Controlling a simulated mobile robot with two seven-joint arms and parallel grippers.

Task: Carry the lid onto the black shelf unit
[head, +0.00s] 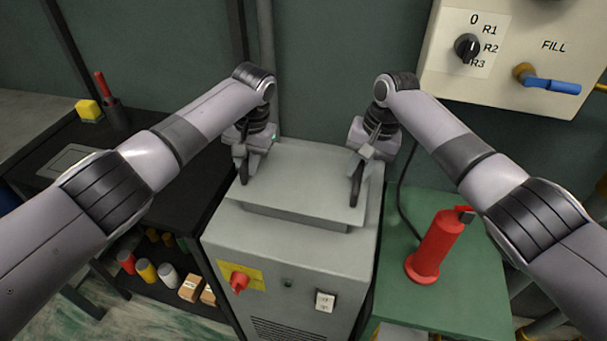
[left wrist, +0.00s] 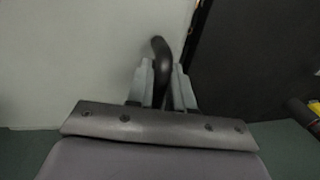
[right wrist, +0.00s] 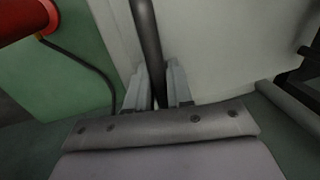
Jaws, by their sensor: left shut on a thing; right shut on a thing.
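The lid (head: 300,175) is a flat grey plate with a black handle at each side, at the top of the grey machine cabinet. My left gripper (head: 246,160) is shut on its left handle (left wrist: 161,58). My right gripper (head: 366,160) is shut on its right handle (right wrist: 149,45). A darker grey band shows below the lid's front edge; I cannot tell whether the lid rests on the cabinet or is slightly raised. The black shelf unit (head: 190,203) stands left of the cabinet, its top partly hidden by my left arm.
The grey cabinet (head: 290,265) has a red knob. A red cylinder (head: 437,245) stands on a green table (head: 470,315) at right. A yellow block (head: 88,110) and a red-handled tool (head: 107,95) are at the shelf top's back. Several cans and boxes fill the lower shelf.

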